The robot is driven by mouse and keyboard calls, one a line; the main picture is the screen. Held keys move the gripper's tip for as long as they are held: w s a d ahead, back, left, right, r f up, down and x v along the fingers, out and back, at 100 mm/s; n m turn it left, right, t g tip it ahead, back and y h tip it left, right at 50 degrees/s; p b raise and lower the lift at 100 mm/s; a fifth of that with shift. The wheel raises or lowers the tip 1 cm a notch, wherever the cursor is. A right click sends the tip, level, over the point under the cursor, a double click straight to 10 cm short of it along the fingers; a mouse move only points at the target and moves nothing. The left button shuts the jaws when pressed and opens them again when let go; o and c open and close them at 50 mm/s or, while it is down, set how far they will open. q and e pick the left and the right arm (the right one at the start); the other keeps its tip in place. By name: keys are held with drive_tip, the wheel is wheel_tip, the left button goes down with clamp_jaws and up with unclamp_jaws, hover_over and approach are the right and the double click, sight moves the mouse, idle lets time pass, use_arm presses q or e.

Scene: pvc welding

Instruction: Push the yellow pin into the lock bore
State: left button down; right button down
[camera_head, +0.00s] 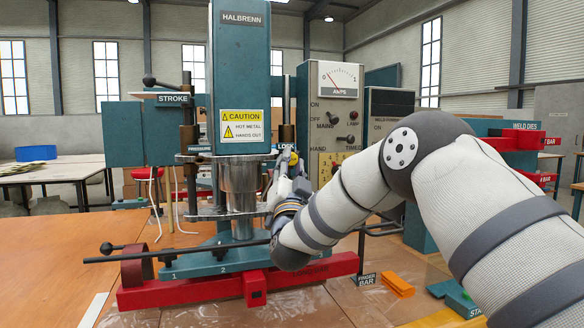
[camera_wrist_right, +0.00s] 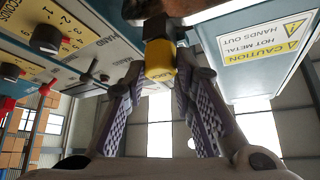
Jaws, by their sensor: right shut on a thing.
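My right gripper (camera_head: 290,168) is raised at the right side of the teal press, just below the LOCK label (camera_head: 286,147). In the right wrist view its two fingers (camera_wrist_right: 163,78) close around the yellow pin (camera_wrist_right: 159,60). The yellow end of the pin also shows small in the head view (camera_head: 294,158). A dark part stands directly beyond the yellow end in the wrist view; I cannot tell how far the pin sits in the bore. The lock bore itself is hidden behind the gripper and pin. My left gripper is not in view.
The press (camera_head: 240,75) carries a caution label and a bright metal cylinder (camera_head: 239,185). A control cabinet (camera_head: 338,110) with knobs stands close to the right of the gripper. A long black bar (camera_head: 150,254) crosses low in front. The wooden table (camera_head: 45,255) is clear at left.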

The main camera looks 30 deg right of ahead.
drive_tip(key=shift+w, duration=0.25)
drive_tip(key=c, duration=1.2)
unclamp_jaws()
drive_tip(key=shift+c, duration=0.2)
drive_tip(key=s+a, duration=0.6)
drive_tip(key=s, duration=0.5)
drive_tip(key=shift+a+f, duration=0.25)
drive_tip(key=shift+a, duration=0.15)
drive_tip(key=shift+f, duration=0.1)
